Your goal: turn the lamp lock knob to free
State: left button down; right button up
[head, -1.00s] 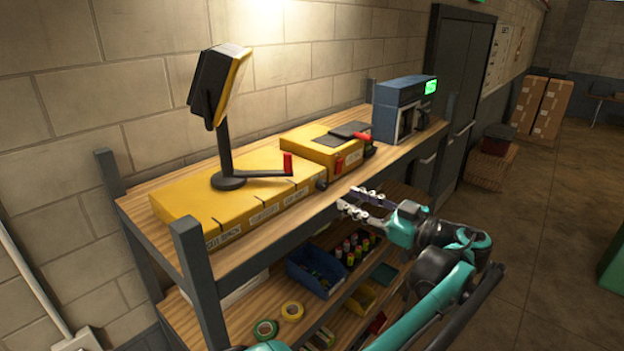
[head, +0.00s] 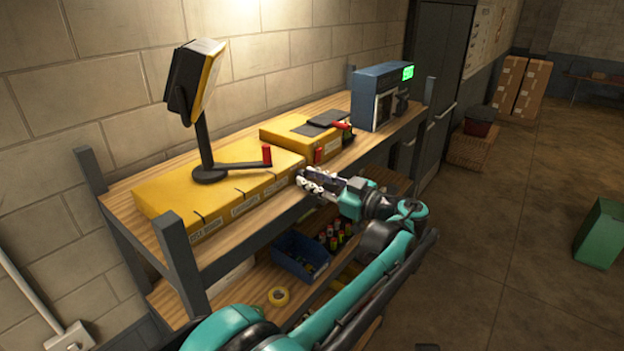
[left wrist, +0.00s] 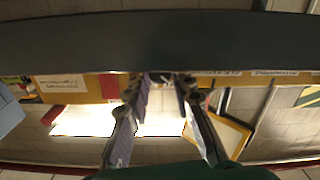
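The lamp (head: 196,84) has a black and yellow head on a dark post. It stands on a long yellow case (head: 180,190) on the shelf top, beside a flat lever with a red grip (head: 267,155). My left gripper (head: 301,180) is at the right front end of this case, where a small dark knob showed earlier. The gripper now hides that knob in the head view. In the left wrist view the fingers (left wrist: 163,84) are apart, with a small dark shape between the tips. I cannot tell whether they touch it. My right gripper is out of view.
A smaller yellow box (head: 290,143) with red parts and a blue-grey device with a green display (head: 380,97) stand further right on the shelf top. A shelf post (head: 180,265) rises at the front left.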

pick_arm(q)
jog(key=shift+f+m+b, duration=0.1)
jog(key=shift+m+b, duration=0.65)
jog(key=shift+m, duration=0.05)
jog(key=shift+a+m, duration=0.1)
jog(key=shift+m, duration=0.5)
jog(key=c, duration=1.6)
grip_release()
jog(key=shift+w+a, duration=0.1)
jog(key=shift+w, duration=0.05)
jog(key=v, duration=1.2)
